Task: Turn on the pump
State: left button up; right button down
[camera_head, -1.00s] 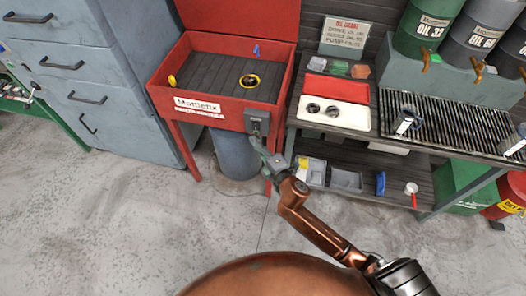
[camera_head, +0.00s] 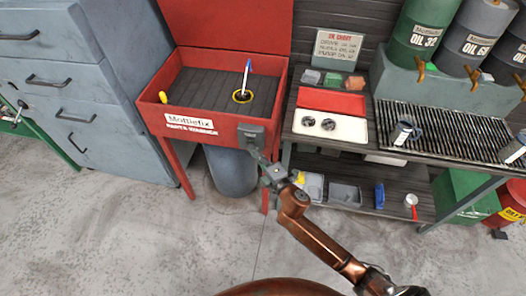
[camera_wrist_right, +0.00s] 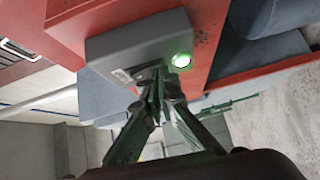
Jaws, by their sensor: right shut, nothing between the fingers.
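The red parts washer (camera_head: 178,98) stands at the back centre with its lid up. A grey switch box (camera_head: 250,132) is on its front right corner. In the right wrist view the box (camera_wrist_right: 130,48) carries a round button (camera_wrist_right: 181,61) lit white with a green glow. My right gripper (camera_head: 257,153) is shut and empty at the box; in its wrist view the fingertips (camera_wrist_right: 158,78) are at the box's face beside the button, and contact is unclear. In the basin a thin white streak (camera_head: 245,80) runs from a blue nozzle (camera_head: 249,65) to the yellow-rimmed drain (camera_head: 242,96). My left gripper is not in view.
A blue-grey drum (camera_head: 231,172) stands under the washer. To the right is a workbench with a red-lidded case (camera_head: 330,121), a grate (camera_head: 450,128) and oil barrels (camera_head: 418,30). A grey drawer cabinet (camera_head: 45,60) is left. The front floor is clear.

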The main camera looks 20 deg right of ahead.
jog(key=shift+w, duration=0.1)
jog(key=shift+s+a+f, duration=0.15)
jog(key=shift+s, duration=0.1)
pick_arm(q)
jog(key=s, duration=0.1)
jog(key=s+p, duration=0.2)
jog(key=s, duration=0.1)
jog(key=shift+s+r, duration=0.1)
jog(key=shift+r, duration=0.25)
pick_arm(e)
jog(key=s+f, duration=0.1)
jog(key=s, duration=1.1)
jog(key=shift+s+d+f, duration=0.15)
jog(key=shift+s+d, duration=0.2)
jog(key=shift+d, duration=0.05)
jog(key=shift+f, duration=0.1)
